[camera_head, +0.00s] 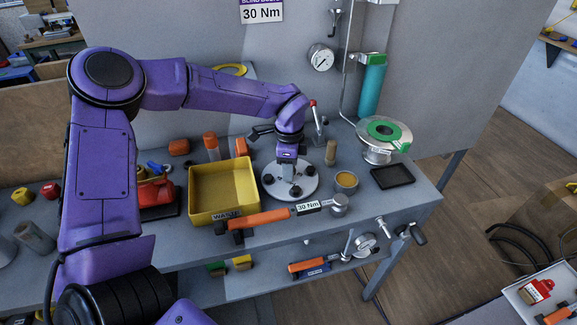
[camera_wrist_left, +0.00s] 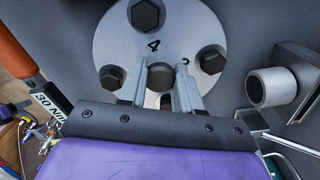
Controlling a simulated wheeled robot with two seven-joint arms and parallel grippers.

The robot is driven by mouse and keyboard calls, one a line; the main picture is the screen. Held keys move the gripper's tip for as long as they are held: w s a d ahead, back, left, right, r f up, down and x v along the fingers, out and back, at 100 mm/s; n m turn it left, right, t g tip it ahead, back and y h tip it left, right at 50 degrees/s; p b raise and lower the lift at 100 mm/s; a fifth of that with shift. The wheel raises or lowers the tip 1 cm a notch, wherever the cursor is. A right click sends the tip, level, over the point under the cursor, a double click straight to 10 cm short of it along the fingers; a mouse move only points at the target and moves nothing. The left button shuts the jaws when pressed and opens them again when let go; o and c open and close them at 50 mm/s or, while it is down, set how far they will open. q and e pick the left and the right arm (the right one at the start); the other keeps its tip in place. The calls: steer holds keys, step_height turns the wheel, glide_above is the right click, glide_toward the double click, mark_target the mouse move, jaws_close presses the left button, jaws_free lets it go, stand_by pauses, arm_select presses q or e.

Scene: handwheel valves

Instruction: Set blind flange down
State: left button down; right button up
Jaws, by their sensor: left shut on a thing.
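The blind flange (camera_head: 272,184) is a round light-grey disk with several dark bolt heads, lying level at the bench top between the yellow tray and the small tin. I cannot tell whether it touches the bench. My left gripper (camera_head: 287,180) points down onto it. In the wrist view, the gripper's fingers (camera_wrist_left: 160,88) straddle a dark bolt head near the edge of the flange (camera_wrist_left: 125,42), shut on it; the numeral 4 and other bolt heads show beyond. The flange's near edge is partly hidden by the gripper. My right gripper is not in view.
A yellow tray (camera_head: 223,215) stands left of the flange and an orange torque wrench (camera_head: 258,219) lies in front. A small tin (camera_head: 346,181), black tray (camera_head: 393,177) and green-ringed pipe flange (camera_head: 400,132) are to the right. A gauge (camera_head: 321,57) hangs behind.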

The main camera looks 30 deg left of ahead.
arm_select(q)
steer(key=shift+f, duration=0.2)
steer(key=shift+f+b, duration=0.2)
steer(key=shift+b, duration=0.1)
steer(key=c, duration=0.8)
jaws_free()
step_height(320, 180, up, 12)
steer(key=shift+r+b, duration=0.2)
steer(key=shift+b, duration=0.2)
